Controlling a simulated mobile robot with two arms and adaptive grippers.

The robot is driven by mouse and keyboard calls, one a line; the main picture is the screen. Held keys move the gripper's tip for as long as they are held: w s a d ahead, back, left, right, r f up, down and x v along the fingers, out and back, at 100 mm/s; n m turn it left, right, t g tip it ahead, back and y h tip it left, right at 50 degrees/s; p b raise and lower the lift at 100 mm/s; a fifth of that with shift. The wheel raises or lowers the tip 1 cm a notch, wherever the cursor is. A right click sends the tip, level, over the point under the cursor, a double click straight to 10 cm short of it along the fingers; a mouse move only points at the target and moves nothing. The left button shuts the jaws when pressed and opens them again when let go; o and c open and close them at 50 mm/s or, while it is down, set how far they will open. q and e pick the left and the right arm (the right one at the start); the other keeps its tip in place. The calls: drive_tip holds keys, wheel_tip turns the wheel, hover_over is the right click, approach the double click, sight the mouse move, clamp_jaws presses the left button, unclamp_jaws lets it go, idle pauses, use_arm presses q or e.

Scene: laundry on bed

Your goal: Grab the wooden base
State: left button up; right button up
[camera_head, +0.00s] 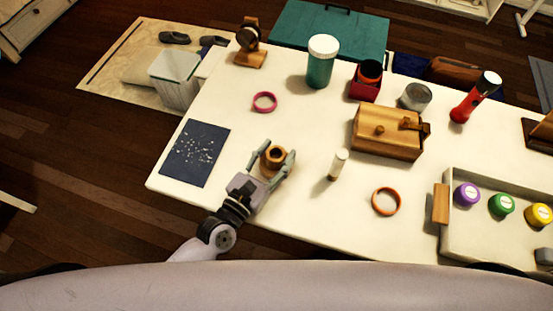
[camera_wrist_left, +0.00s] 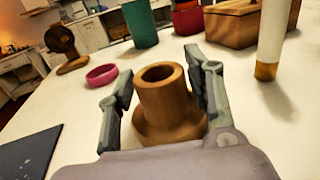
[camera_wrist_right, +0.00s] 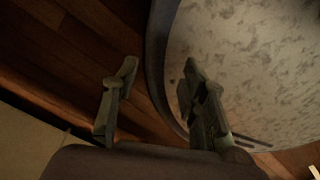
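The wooden base (camera_head: 274,157) is a small round brown piece with a wide foot, a narrower neck and a hole in its top. It stands upright on the white table (camera_head: 225,115). In the left wrist view the base (camera_wrist_left: 166,105) is between the two fingers of my left gripper (camera_head: 274,161). The fingers are spread, one on each side of it, and a gap shows at the left finger; contact at the right finger is unclear. My right gripper (camera_wrist_right: 155,95) is open and empty, away from the table, above the dark floor and a pale speckled surface.
A dark blue mat (camera_head: 195,153) lies left of my left gripper, and a pink ring (camera_head: 264,102) lies behind it. A white cylinder (camera_head: 338,165) stands to the right, with an orange ring (camera_head: 386,201) and a wooden box (camera_head: 385,137) further right. The table's front edge is near.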

use_arm(q)
drive_tip(key=c, duration=0.8)
drive_tip(key=shift+c, duration=0.5)
drive_tip(key=shift+r, duration=0.1)
